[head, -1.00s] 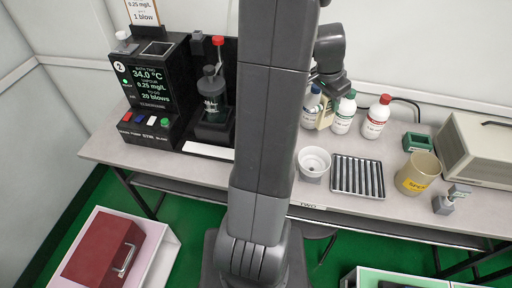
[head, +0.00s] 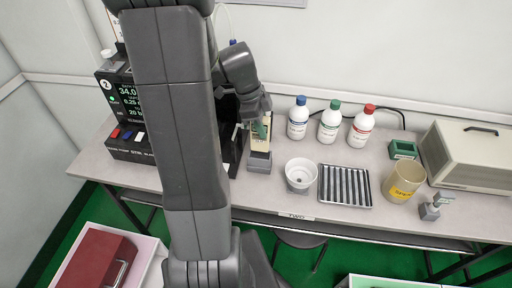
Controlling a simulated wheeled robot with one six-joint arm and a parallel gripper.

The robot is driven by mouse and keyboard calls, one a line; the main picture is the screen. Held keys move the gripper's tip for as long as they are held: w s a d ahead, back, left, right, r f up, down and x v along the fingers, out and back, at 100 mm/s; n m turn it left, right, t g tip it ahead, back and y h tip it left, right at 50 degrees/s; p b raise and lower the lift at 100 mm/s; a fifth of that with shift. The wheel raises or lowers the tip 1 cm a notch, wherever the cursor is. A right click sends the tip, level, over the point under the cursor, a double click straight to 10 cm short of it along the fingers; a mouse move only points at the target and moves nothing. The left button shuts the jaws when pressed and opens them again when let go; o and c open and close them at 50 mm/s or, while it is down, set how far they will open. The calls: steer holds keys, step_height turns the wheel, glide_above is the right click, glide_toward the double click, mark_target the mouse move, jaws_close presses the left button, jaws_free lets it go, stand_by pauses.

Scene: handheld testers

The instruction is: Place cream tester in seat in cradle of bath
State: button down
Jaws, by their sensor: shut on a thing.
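The cream tester (head: 254,140), with a green part on its face, is upright in the head view, just right of the black bath unit. My gripper (head: 260,112) is shut on its upper part. A grey block (head: 260,164) lies directly below the tester; I cannot tell whether the two touch. The bath (head: 122,100), with a lit screen and coloured buttons, stands at the left. My own arm covers much of the bath, and its cradle and seat cannot be made out.
Bottles with blue (head: 298,118), green (head: 329,120) and red (head: 362,126) caps stand at the back. A white bowl (head: 301,175), slotted tray (head: 345,203), yellowish cup (head: 403,182), green block (head: 403,149) and beige case (head: 470,158) are further right.

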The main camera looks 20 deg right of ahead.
mark_target(262, 141)
steer(key=shift+f, duration=3.2)
steer(key=shift+f, duration=0.2)
steer(key=c, duration=1.2)
jaws_free()
steer(key=shift+o, duration=0.2)
steer(key=shift+r, duration=0.2)
steer(key=v, duration=1.2)
